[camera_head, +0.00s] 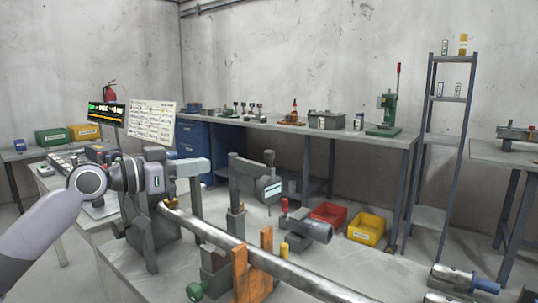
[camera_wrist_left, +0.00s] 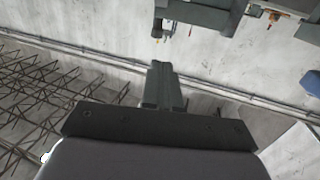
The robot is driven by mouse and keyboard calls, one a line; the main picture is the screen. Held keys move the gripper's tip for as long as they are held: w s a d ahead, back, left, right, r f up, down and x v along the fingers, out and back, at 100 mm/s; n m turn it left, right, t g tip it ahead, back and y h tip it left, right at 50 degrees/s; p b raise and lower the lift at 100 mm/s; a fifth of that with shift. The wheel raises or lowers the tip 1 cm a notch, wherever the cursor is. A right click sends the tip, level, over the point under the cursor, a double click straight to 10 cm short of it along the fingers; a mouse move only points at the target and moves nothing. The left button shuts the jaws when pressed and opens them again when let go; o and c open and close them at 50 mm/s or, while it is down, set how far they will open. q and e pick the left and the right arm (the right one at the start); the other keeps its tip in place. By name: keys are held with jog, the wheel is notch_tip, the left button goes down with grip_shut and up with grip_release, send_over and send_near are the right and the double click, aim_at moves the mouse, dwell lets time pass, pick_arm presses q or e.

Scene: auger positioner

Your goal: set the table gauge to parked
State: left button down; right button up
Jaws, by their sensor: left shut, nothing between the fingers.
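The table gauge seems to be the round grey dial (camera_head: 268,188) on the dark upright stand at mid-bench in the head view. It faces me nearly edge-on, and I cannot read its setting. My left gripper (camera_head: 203,165) reaches in from the left, over the left end of the long metal shaft (camera_head: 290,277). It is to the left of the dial and apart from it. In the left wrist view its fingers (camera_wrist_left: 162,68) are together with nothing between them. My right gripper is out of view.
An orange rest (camera_head: 255,266) supports the shaft. A grey cylinder with a red-topped handle (camera_head: 305,229) lies right of the dial. Red (camera_head: 328,213) and yellow (camera_head: 366,228) bins stand behind. A shelf rack (camera_head: 440,130) stands at the right.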

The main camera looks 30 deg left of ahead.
pick_arm(q)
jog(key=p, duration=0.6)
send_near(266, 154)
jog(key=shift+x, duration=2.6)
jog(key=shift+w+d+f, duration=0.1)
jog(key=shift+w, duration=0.3)
jog(key=shift+w+d+f, duration=0.1)
jog(key=shift+w+f, duration=0.05)
jog(key=shift+w, duration=0.25)
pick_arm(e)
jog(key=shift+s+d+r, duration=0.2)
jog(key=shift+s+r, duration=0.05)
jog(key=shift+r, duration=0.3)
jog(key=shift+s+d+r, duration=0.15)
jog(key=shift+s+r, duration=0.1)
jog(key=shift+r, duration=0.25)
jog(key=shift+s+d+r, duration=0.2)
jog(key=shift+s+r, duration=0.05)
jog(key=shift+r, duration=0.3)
pick_arm(q)
jog(key=shift+x, duration=0.95)
jog(key=shift+s+r, duration=0.1)
jog(key=shift+r, duration=0.05)
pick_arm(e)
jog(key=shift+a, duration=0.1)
